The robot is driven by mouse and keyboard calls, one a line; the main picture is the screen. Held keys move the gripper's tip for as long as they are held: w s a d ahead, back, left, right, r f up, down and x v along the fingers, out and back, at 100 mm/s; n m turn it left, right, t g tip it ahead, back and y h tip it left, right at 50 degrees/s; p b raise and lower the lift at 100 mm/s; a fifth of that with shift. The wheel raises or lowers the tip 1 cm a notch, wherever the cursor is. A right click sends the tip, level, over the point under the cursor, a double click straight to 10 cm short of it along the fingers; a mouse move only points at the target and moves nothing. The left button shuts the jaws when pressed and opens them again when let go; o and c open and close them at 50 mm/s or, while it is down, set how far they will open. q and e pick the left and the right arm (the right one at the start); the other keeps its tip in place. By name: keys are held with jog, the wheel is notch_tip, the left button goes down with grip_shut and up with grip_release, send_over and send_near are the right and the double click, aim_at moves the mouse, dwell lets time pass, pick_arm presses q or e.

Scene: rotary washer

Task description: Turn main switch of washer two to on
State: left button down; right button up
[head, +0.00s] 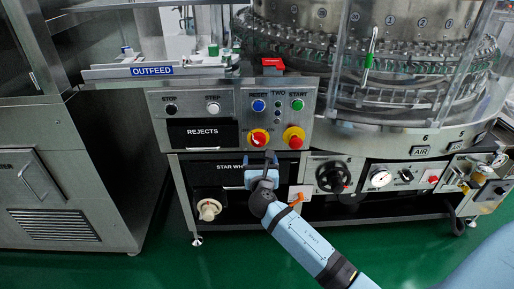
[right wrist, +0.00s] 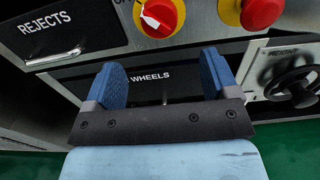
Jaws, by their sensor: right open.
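The main switch (head: 257,139) is a red rotary knob on a yellow round base, low on the washer's panel marked TWO. It also shows at the top of the right wrist view (right wrist: 158,16), with a white pointer mark aimed toward the upper left of that view. My right gripper (head: 262,166) is open and empty, just below the switch in the head view and apart from it. In the right wrist view its two blue fingers (right wrist: 163,78) stand wide apart, in front of the STAR WHEELS drawer. The switch's position lettering is mostly hidden. My left gripper is not in view.
A red emergency button (head: 294,137) on yellow sits right beside the switch. Blue RESET (head: 258,105) and green START (head: 297,104) buttons are above. The REJECTS drawer (head: 204,133) is at left, a black handwheel (head: 333,176) at right. Green floor lies in front.

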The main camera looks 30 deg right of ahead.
aim_at(259, 145)
pick_arm(q)
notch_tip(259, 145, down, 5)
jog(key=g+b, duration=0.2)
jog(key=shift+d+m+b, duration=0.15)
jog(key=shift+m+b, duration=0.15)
jog(key=shift+b, duration=0.05)
pick_arm(e)
jog(key=x, duration=0.9)
jog(key=shift+w+d, duration=0.1)
jog(key=shift+w, duration=0.25)
jog(key=shift+c, duration=0.4)
jog(key=c, duration=0.8)
